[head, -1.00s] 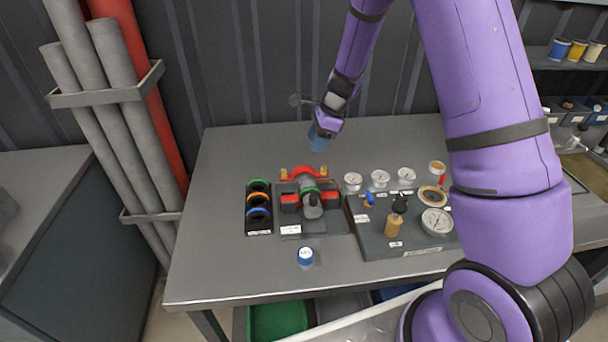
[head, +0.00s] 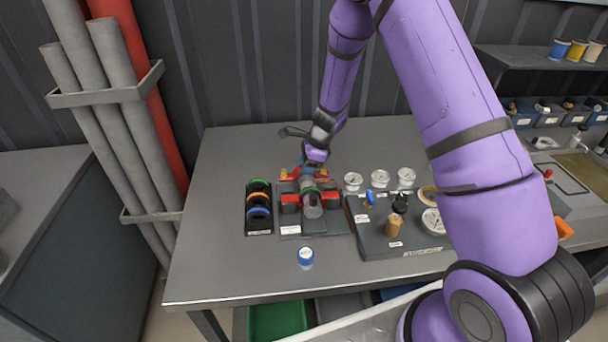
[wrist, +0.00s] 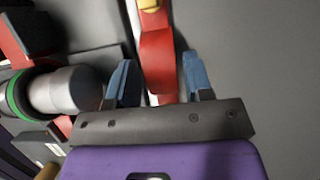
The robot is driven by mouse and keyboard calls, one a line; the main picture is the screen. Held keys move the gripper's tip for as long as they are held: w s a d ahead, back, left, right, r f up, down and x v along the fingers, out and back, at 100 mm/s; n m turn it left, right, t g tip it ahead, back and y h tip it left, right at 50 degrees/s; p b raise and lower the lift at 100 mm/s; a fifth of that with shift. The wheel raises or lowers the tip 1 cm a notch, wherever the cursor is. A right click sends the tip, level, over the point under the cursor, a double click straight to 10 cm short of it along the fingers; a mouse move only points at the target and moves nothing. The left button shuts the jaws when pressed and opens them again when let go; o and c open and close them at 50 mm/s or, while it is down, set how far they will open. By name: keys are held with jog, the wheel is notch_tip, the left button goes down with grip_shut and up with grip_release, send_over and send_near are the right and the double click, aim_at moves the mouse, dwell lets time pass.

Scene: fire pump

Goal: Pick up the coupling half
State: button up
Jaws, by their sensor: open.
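The coupling half (head: 325,174) is a red curved piece with brass bolts at its ends, at the back of the grey fixture (head: 285,226). In the head view my gripper (head: 308,168) is down over it and hides its middle. In the wrist view the red coupling half (wrist: 157,48) passes between the two blue fingers of my gripper (wrist: 161,82), with a brass bolt at the top of the picture. The fingers are open, one on each side, with a visible gap to the right finger. The left finger is closer; I cannot tell if it touches.
A grey pipe with a green ring (head: 311,205) and red clamp blocks stands just in front of my gripper. A rack of coloured rings (head: 259,224) is left, a board with gauges (head: 375,238) is right. A blue-topped jar (head: 305,256) stands in front. The table behind is clear.

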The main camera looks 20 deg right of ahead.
jog(key=shift+c, duration=0.2)
jog(key=c, duration=0.7)
jog(key=shift+r, duration=0.1)
